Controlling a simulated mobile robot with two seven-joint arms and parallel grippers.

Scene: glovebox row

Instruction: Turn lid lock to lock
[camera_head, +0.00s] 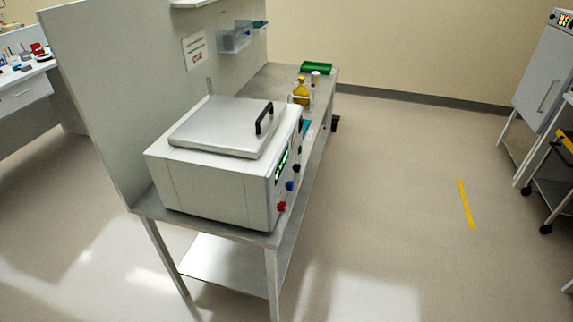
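A white box-shaped bench device (205,185) stands on the near end of a metal table. Its flat grey lid (215,125) looks closed and carries a black handle (264,119). The right-facing front panel has a lit green display (282,165) and several knobs, among them a red knob (281,206) and a blue knob (289,186). I see this panel at a steep angle, so I cannot tell which control is the lid lock or how it is set. Neither of my grippers is in view.
The metal table (262,239) has a lower shelf and a tall back panel (115,90). Behind the device stand an amber bottle (301,91) and a green box (316,68). A grey cabinet (548,75) and a cart stand at the far right. The floor right of the table is clear.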

